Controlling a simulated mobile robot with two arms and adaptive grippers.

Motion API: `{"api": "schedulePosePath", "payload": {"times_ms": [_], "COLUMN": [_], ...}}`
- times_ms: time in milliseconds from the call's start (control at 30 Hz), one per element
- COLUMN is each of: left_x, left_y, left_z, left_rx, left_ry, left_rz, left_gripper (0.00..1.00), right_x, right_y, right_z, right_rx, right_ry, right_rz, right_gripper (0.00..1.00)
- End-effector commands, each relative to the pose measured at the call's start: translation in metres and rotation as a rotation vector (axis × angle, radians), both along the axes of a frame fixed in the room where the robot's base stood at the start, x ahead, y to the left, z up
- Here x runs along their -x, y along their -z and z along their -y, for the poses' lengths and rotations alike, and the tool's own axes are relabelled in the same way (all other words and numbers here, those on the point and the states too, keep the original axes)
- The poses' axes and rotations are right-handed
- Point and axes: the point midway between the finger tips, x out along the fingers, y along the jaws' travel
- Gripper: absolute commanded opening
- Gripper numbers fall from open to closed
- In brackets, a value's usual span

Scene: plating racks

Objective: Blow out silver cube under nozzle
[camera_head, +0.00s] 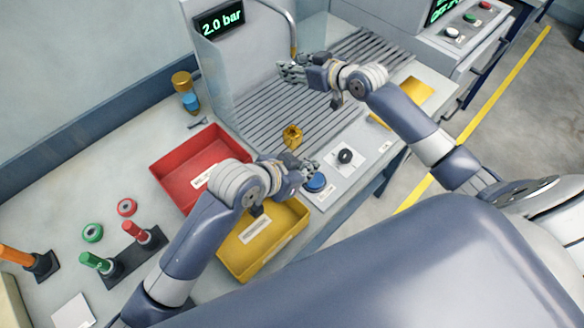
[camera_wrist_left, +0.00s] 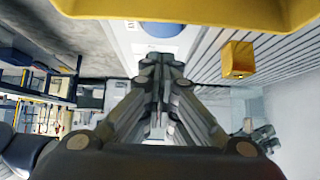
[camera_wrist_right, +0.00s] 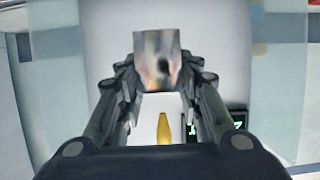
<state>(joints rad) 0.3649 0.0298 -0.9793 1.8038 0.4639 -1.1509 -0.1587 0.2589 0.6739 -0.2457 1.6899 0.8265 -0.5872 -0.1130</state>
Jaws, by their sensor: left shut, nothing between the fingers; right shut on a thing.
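My right gripper (camera_head: 283,72) is at the grate, close under the tip of the nozzle (camera_head: 293,52). In the right wrist view it is shut on the silver cube (camera_wrist_right: 157,60), a mirror-like block held between the fingertips. The brass nozzle tip (camera_wrist_right: 164,128) shows beyond, between the fingers. The cube is hard to make out in the head view. My left gripper (camera_head: 308,168) is shut and empty, close to the blue button (camera_head: 315,183). The button also shows in the left wrist view (camera_wrist_left: 162,29), beyond the closed fingers (camera_wrist_left: 160,60).
A gold cube (camera_head: 292,136) lies on the slatted grate (camera_head: 262,112). A red tray (camera_head: 165,172) and a yellow tray (camera_head: 240,272) are beside the left arm. A black knob (camera_head: 345,156) is right of the button. The display (camera_head: 219,20) reads 2.0 bar.

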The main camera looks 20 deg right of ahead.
Motion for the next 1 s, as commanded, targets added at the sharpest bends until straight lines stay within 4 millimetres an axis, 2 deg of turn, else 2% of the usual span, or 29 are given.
{"api": "schedulePosePath", "payload": {"times_ms": [200,400,1000], "left_x": [0.008,0.013,0.016], "left_y": [-0.028,-0.045,-0.054], "left_z": [-0.025,-0.041,-0.047], "left_rx": [0.004,0.005,0.007], "left_ry": [0.0,-0.001,-0.001], "left_rz": [0.004,0.006,0.005], "left_gripper": [0.0,0.0,0.0], "right_x": [-0.001,-0.001,0.002], "right_y": [-0.003,-0.003,-0.002], "right_z": [0.0,0.0,0.001], "right_rx": [-0.001,-0.001,0.0], "right_ry": [0.0,0.0,0.001], "right_rz": [0.005,0.005,0.003], "right_gripper": [0.0,0.0,0.0]}}
